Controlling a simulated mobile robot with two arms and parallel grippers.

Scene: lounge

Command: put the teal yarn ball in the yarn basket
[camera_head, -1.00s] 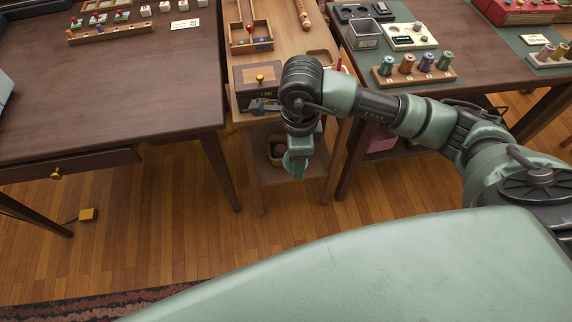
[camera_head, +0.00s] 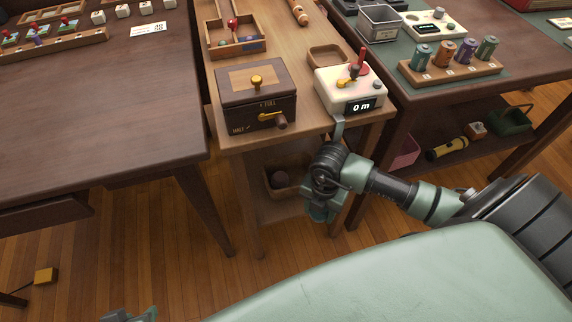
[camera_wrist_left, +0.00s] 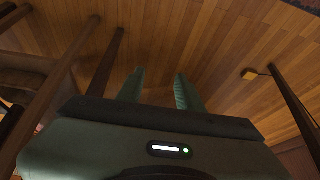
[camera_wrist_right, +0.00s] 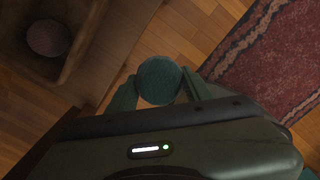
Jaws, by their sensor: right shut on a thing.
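The teal yarn ball (camera_wrist_right: 159,81) is held between the fingers of my right gripper (camera_wrist_right: 160,90), above the floor. In the head view my right gripper (camera_head: 320,211) hangs in front of the small table's lower shelf, and the ball cannot be made out there. A wooden container (camera_head: 271,192), which looks like the yarn basket, sits on that shelf with a dark ball (camera_head: 280,180) in it. The right wrist view shows this container (camera_wrist_right: 85,60) left of my gripper, apart from the teal ball. My left gripper (camera_wrist_left: 160,90) is open and empty over the floor.
The small table's top (camera_head: 222,140) is above the shelf, with a wooden box with a crank (camera_head: 257,95) and a white counter (camera_head: 352,92) on it. Its legs flank the shelf opening. Dark tables stand at left and right. A patterned rug (camera_wrist_right: 265,65) lies on the floor.

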